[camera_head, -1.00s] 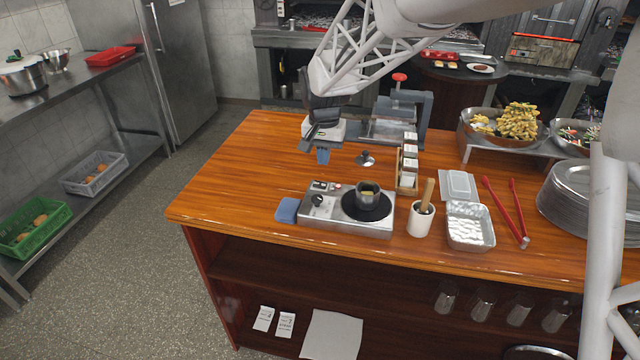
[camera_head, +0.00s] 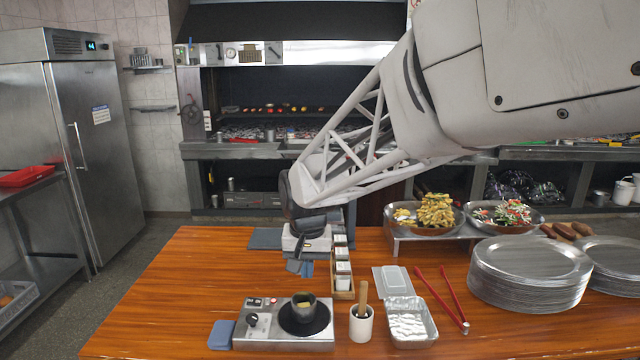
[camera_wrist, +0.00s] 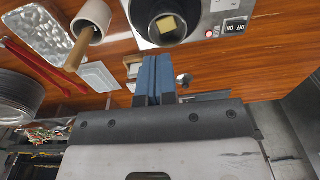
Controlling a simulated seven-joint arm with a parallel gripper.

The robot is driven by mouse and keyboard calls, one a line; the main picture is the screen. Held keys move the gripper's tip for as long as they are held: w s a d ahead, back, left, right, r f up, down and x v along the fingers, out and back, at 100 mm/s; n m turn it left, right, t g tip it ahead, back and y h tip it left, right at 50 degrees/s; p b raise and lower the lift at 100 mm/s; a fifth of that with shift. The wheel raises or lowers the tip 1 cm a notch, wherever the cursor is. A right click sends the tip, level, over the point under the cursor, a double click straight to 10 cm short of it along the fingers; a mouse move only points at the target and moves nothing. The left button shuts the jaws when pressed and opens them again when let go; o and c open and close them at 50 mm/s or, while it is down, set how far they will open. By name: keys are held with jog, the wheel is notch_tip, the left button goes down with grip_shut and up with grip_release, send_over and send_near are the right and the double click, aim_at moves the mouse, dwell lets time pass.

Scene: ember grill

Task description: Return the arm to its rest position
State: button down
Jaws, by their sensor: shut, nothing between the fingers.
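My gripper (camera_head: 300,268) hangs from my arm above the wooden counter (camera_head: 190,275), behind the small hotplate. Its blue fingertips are together and hold nothing. In the wrist view the blue fingers (camera_wrist: 156,75) lie side by side, pointing towards the hotplate (camera_wrist: 208,25). The hotplate (camera_head: 262,338) stands at the front of the counter with a small dark pot (camera_head: 303,309) on its black plate. A pale yellow block shows in the pot (camera_wrist: 167,28) in the wrist view.
A wooden holder of shakers (camera_head: 343,280) stands just right of my gripper. A white cup with a wooden handle (camera_head: 361,325), a foil tray (camera_head: 411,325), red tongs (camera_head: 442,298) and stacked plates (camera_head: 528,275) stand further right. The counter's left part is clear.

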jog(key=s+d+t, duration=0.1)
jog(key=s+d, duration=0.9)
jog(key=s, duration=0.3)
jog(key=s+d+r, duration=0.1)
jog(key=s+d, duration=1)
jog(key=s, duration=0.3)
jog(key=shift+s+d+t, duration=0.15)
jog(key=shift+s+t, duration=0.1)
jog(key=shift+t, duration=0.15)
